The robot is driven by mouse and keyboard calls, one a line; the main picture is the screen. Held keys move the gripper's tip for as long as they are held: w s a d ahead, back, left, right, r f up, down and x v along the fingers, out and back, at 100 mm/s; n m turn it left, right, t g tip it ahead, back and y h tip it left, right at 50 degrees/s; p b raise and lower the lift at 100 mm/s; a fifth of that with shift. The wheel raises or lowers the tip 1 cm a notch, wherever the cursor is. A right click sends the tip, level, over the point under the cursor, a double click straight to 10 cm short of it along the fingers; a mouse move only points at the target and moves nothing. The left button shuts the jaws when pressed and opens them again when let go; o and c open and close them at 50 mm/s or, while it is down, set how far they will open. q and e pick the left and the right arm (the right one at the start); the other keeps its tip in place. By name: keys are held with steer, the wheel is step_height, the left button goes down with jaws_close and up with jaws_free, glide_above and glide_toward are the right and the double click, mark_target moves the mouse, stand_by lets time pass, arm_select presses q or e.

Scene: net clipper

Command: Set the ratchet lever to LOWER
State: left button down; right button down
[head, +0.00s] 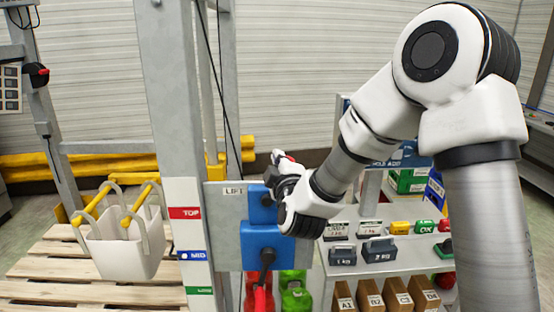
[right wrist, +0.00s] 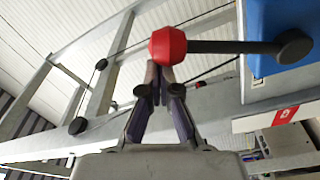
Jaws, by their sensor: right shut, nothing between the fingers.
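The ratchet lever shows in the right wrist view as a dark rod (right wrist: 235,47) with a red knob (right wrist: 168,46) at its left end. A round black pivot joins it to a blue housing (right wrist: 285,30). My right gripper (right wrist: 160,68) is shut and empty, its fingertips right by the knob; I cannot tell whether they touch. In the head view my right gripper (head: 277,158) is in front of the upper part of the LIFT panel (head: 226,230) and hides most of the lever. Its marked positions cannot be read. My left gripper is not in view.
A grey post (head: 170,110) carries TOP and MID labels beside the panel. A lower blue box (head: 258,236) has a dark pivot with a red handle. A white carrier (head: 120,245) hangs left over a wooden pallet (head: 40,268). A shelf (head: 400,262) with weights and boxes stands right.

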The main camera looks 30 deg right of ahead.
steer(key=v, duration=0.7)
steer(key=shift+s, duration=0.2)
steer(key=shift+s+f, duration=0.1)
